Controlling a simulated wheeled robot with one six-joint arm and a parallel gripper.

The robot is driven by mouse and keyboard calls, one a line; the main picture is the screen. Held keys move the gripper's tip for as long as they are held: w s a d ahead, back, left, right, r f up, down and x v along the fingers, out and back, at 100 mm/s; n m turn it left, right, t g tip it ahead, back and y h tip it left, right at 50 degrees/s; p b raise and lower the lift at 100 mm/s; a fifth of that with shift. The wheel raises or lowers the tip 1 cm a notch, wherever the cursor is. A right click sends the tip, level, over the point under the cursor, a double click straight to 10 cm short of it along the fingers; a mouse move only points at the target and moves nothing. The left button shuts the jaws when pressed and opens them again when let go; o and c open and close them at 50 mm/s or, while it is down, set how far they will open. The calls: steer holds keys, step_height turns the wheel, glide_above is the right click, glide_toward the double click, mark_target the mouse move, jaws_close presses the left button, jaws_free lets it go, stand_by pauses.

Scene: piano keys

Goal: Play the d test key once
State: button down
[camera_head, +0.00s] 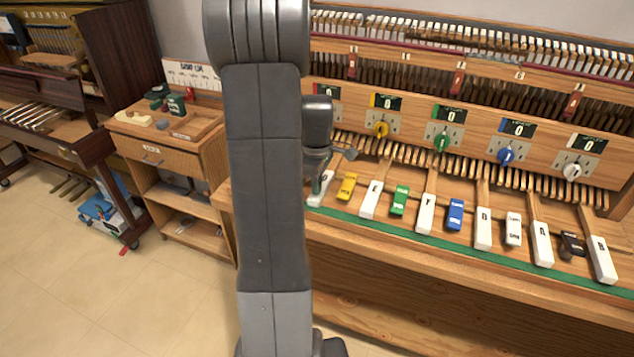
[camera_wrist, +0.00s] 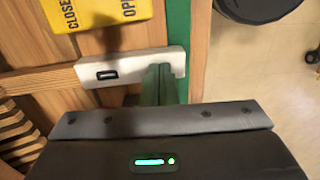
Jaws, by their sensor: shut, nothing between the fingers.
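A white key (camera_head: 324,190) is at the left end of the visible row, partly hidden by my arm, just left of the key lettered E (camera_head: 371,198). In the wrist view a white key (camera_wrist: 125,68) carries a dark mark that could be a letter D, seen sideways. My gripper (camera_head: 317,188) is shut and empty, pointing down at the leftmost white key. In the wrist view its closed fingers (camera_wrist: 160,78) overlap that key near its front end. I cannot tell whether they touch it or whether the key is pressed.
A yellow block (camera_head: 347,187) sits right beside the key; it also shows in the wrist view (camera_wrist: 98,12). Green (camera_head: 399,200) and blue (camera_head: 455,214) blocks lie between other white keys. A green strip (camera_head: 440,243) runs along the front edge. A wooden cart (camera_head: 170,155) stands at left.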

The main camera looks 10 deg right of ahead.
steer(key=shift+r, duration=0.15)
steer(key=shift+r+p, duration=0.65)
steer(key=shift+r, duration=0.1)
steer(key=shift+a+r+p, duration=0.1)
steer(key=shift+r+p, duration=0.25)
steer(key=shift+r, duration=0.05)
step_height(320, 180, up, 13)
steer(key=p, duration=0.2)
stand_by(0.7)
steer(key=f+b, duration=0.1)
steer(key=f, duration=1.1)
steer(key=shift+d+f+b, duration=0.2)
steer(key=shift+f+b, duration=0.05)
steer(key=shift+b, duration=0.1)
steer(key=shift+a+f+b, duration=0.1)
steer(key=shift+f+b, duration=0.4)
steer(key=shift+f, duration=0.15)
